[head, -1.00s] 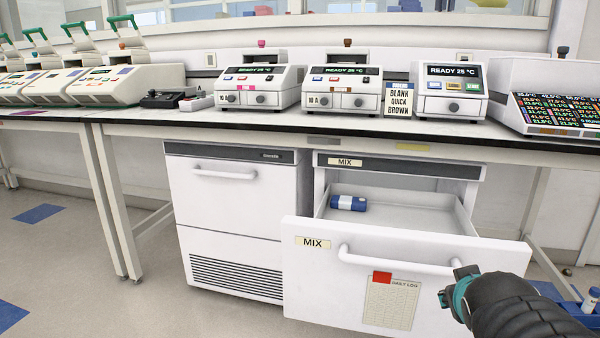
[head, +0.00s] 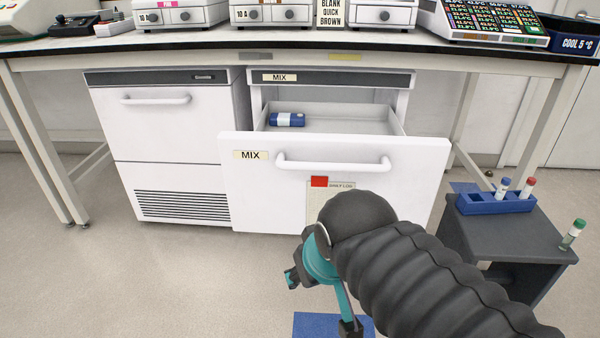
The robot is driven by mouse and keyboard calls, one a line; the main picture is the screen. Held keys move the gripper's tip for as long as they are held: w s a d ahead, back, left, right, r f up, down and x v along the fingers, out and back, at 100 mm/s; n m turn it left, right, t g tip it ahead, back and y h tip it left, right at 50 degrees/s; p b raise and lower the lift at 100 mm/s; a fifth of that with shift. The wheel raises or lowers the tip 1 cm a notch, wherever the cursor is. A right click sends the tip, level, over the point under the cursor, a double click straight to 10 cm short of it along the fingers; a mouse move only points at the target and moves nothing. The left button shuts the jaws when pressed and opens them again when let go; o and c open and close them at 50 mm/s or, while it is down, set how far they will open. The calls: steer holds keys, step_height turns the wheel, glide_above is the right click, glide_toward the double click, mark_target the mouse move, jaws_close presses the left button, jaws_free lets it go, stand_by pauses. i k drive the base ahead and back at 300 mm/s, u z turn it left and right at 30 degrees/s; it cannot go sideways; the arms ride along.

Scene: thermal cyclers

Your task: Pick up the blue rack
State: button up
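A blue rack (head: 482,206) stands on top of a dark grey cabinet at the right in the head view. It holds a blue-capped tube (head: 502,188) and a red-capped tube (head: 527,188). My gripper (head: 320,302) is at the bottom centre, left of the rack and well apart from it. Its two fingers are spread, and nothing shows between them. My black sleeved arm hides part of the cabinet's surroundings.
The grey cabinet (head: 505,240) also bears a green-capped tube (head: 573,234) at its right edge. An open white MIX drawer (head: 270,185) juts out behind my gripper, with a blue and white item (head: 288,119) inside. The bench (head: 200,57) runs above.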

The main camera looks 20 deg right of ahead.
mark_target(468, 202)
steer(key=z, duration=1.95)
steer(key=k, duration=0.4)
steer(key=z, duration=0.95)
steer(key=i, duration=0.85)
steer(key=u, duration=0.65)
steer(key=i, duration=0.75)
steer(key=u, duration=0.8)
